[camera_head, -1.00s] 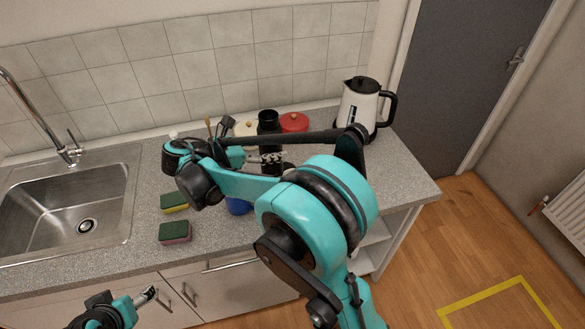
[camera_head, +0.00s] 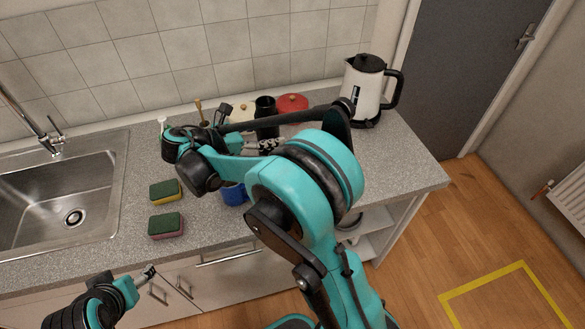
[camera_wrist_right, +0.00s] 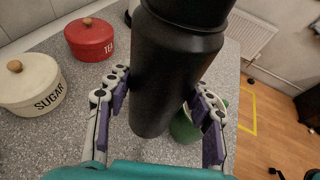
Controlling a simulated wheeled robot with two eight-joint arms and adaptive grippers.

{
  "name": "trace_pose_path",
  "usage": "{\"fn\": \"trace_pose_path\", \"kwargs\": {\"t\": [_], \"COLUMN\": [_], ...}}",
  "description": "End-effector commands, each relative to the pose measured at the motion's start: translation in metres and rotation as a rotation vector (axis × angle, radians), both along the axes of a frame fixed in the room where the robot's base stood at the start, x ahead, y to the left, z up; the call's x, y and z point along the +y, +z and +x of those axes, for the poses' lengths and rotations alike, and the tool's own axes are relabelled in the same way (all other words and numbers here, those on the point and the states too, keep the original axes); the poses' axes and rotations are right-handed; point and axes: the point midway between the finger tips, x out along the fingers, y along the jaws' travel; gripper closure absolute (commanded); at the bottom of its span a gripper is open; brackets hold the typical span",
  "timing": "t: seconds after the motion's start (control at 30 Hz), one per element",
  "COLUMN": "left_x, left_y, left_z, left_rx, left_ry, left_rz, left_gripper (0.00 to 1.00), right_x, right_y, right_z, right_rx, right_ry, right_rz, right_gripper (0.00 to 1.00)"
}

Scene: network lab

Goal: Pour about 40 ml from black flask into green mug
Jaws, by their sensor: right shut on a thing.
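The black flask (camera_head: 265,106) stands upright in my right gripper (camera_head: 264,146); in the head view my right arm hides its lower part. In the right wrist view the flask (camera_wrist_right: 172,75) is between the two purple-padded fingers of the right gripper (camera_wrist_right: 163,112), which is shut on it. I cannot tell whether its base touches the counter. The green mug (camera_wrist_right: 185,127) shows in the right wrist view on the counter, partly hidden behind the flask and the right finger; in the head view I cannot make it out. My left gripper (camera_head: 147,275) is low left, in front of the counter, its opening unclear.
A white kettle (camera_head: 367,92), a red tea canister (camera_head: 292,103) and a cream sugar canister (camera_wrist_right: 28,82) stand at the back. A blue mug (camera_head: 233,194) is under my right arm. Two sponges (camera_head: 166,190) lie beside the sink (camera_head: 70,195).

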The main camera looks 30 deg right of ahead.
Motion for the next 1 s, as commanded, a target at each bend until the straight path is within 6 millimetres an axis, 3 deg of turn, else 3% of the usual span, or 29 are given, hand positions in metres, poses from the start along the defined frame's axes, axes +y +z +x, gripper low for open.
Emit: {"fn": "trace_pose_path", "kwargs": {"t": [0.2,0.67,1.0], "left_x": [0.0,0.0,0.0], "left_y": [-0.01,-0.005,0.003], "left_z": [0.0,0.0,0.0], "left_rx": [0.0,0.0,0.0], "left_ry": [0.0,0.0,0.0], "left_rz": [0.0,0.0,0.0], "left_gripper": [0.33,0.33,0.33], "right_x": [0.0,0.001,0.001], "right_y": [-0.014,-0.011,-0.008], "right_z": [0.0,-0.001,0.0], "right_rx": [0.0,-0.034,-0.191], "right_ry": [0.0,-0.001,-0.001], "right_rz": [-0.002,0.007,0.066], "right_gripper": [1.0,1.0,1.0]}}
